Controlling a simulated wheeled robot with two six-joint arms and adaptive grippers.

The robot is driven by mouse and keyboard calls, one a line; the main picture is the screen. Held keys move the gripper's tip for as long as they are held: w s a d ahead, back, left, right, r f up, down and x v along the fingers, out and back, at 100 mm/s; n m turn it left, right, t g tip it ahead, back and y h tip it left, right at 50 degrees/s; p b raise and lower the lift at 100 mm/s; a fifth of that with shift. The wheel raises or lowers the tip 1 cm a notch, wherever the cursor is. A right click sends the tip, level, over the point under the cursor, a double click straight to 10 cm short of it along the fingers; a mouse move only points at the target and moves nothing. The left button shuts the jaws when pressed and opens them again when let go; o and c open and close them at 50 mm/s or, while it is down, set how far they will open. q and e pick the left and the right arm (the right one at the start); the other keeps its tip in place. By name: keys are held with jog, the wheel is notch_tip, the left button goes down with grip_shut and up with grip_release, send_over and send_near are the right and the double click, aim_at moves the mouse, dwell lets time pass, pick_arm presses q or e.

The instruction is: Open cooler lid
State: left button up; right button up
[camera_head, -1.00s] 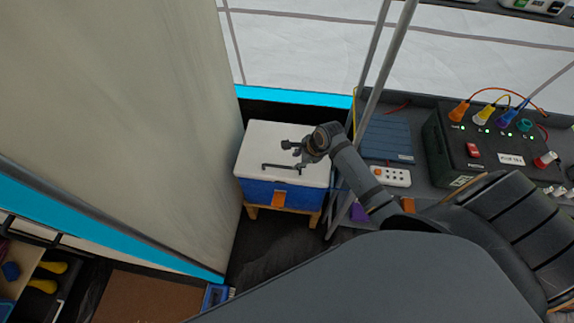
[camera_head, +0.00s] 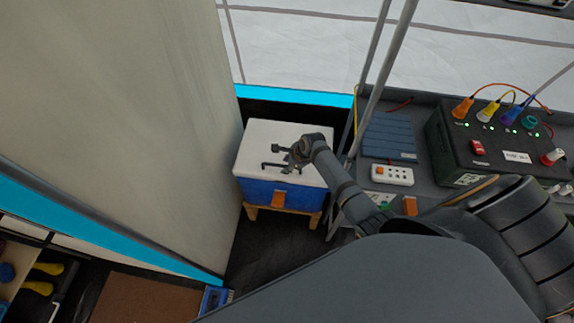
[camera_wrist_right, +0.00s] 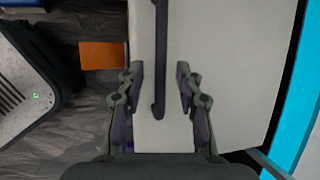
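The cooler is a blue box (camera_head: 257,190) with a white lid (camera_head: 262,136) and an orange latch (camera_head: 278,199) on its front. The lid is shut. A thin dark handle (camera_head: 268,165) lies on the lid; it also shows in the right wrist view (camera_wrist_right: 161,30). My right gripper (camera_head: 287,158) is over the lid at the handle. In the right wrist view my right gripper (camera_wrist_right: 160,92) is open, with one finger on each side of the handle and a gap to it on both sides. My left gripper is not in view.
The cooler stands on a wooden stand (camera_head: 250,212). A pale tent wall (camera_head: 120,110) rises close on its left. A metal pole (camera_head: 377,75) and a grey bench with a black power box (camera_head: 480,140) and a white socket strip (camera_head: 392,175) are on the right. Dark floor lies in front.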

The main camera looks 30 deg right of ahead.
grip_shut()
dwell(0.3)
jog(key=shift+r, duration=0.15)
